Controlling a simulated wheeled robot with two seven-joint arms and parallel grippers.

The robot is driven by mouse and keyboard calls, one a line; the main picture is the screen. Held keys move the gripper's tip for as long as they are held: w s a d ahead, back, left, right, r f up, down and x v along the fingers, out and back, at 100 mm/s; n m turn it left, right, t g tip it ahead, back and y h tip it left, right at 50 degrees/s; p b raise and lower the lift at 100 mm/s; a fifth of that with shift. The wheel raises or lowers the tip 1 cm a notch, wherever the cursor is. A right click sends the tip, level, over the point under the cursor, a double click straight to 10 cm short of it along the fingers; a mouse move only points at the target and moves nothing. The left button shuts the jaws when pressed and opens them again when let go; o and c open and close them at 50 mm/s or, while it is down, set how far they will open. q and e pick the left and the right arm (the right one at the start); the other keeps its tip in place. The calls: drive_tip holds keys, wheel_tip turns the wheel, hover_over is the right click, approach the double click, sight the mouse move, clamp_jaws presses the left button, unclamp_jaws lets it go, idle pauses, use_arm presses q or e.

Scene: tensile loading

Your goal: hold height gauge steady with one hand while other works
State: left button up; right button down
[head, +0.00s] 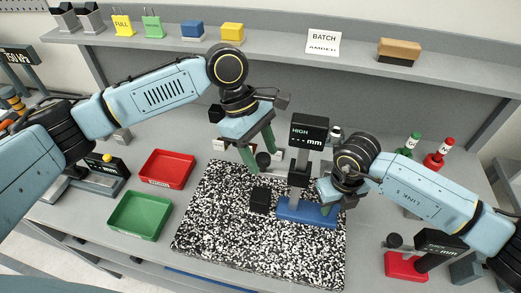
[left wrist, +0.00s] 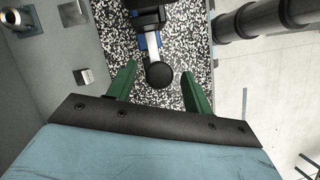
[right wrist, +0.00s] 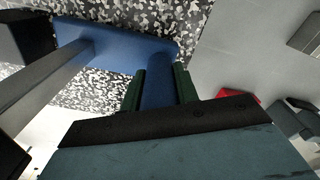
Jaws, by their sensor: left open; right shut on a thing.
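The height gauge stands upright on the speckled plate (head: 210,225), with a blue base (head: 305,212), a grey column and a black display (head: 309,130) reading "HIGH --- mm". My right gripper (head: 328,190) is shut on the right part of the blue base; the right wrist view shows its green fingers (right wrist: 160,88) on either side of the blue base (right wrist: 110,65). My left gripper (head: 257,150) is open above the plate's back edge. In the left wrist view its green fingers (left wrist: 158,85) are apart, with a round black knob (left wrist: 159,75) between and beyond them, apparently untouched.
A black block (head: 260,200) sits on the plate left of the blue base. A red tray (head: 167,169) and a green tray (head: 139,214) lie left of the plate. A red-based gauge (head: 405,266) and bottles (head: 440,154) stand at the right. A shelf (head: 270,40) runs along the back.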

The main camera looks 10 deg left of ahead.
drive_tip(key=shift+r, duration=0.1)
use_arm(q)
drive_tip(key=c, duration=0.9)
drive_tip(key=shift+o, duration=0.2)
wheel_tip(320, 180, down, 10)
drive_tip(key=shift+s+r, duration=0.1)
drive_tip(key=o, duration=0.9)
drive_tip(key=shift+c, duration=0.2)
drive_tip(key=shift+r, duration=0.1)
drive_tip(key=v, duration=1.2)
